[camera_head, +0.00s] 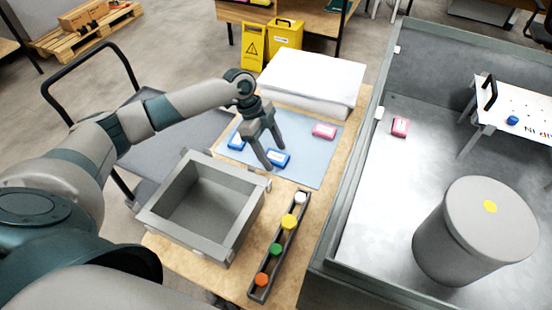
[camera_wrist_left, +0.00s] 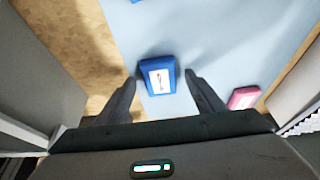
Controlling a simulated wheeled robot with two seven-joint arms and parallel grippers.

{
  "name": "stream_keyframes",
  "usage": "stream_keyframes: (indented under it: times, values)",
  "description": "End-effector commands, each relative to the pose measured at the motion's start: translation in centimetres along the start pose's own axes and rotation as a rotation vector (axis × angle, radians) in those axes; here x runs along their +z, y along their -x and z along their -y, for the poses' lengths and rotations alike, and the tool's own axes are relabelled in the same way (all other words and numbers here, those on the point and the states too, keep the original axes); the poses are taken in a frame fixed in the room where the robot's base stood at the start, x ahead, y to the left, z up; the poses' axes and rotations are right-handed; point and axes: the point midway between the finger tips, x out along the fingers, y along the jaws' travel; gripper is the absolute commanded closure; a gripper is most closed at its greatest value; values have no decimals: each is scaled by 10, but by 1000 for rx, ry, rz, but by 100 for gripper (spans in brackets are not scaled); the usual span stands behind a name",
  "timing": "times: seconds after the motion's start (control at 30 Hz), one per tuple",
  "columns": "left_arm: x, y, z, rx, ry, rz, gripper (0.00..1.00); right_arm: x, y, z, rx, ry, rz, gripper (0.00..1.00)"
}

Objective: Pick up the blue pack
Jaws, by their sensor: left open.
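A blue pack (camera_head: 278,158) with a white label lies flat on the light blue mat (camera_head: 312,169). In the left wrist view the blue pack (camera_wrist_left: 158,76) lies ahead of and between the two fingers. My left gripper (camera_head: 275,159) is open above the mat, its fingers pointing down near this pack; it also shows in the left wrist view (camera_wrist_left: 160,88). A pink pack (camera_head: 324,131) lies to the right on the mat. My right gripper is not in view.
An open grey bin (camera_head: 160,216) stands on the wooden table in front of the mat. A dark rack (camera_head: 262,284) with several coloured caps lies beside it. A white stack (camera_head: 311,78) stands behind the mat. A grey walled enclosure (camera_head: 349,180) is on the right.

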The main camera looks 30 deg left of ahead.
Motion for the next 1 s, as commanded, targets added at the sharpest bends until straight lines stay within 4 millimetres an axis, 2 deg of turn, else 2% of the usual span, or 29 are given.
stream_keyframes:
  times: [0.3,0.37,0.5,1.0]
  values:
    - [0,0,0,0,0,0,38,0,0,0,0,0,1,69]
    - [0,0,0,0,0,0,49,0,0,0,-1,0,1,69]
    - [0,0,0,0,0,0,82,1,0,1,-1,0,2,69]
    - [-1,3,0,0,0,0,82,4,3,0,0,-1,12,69]
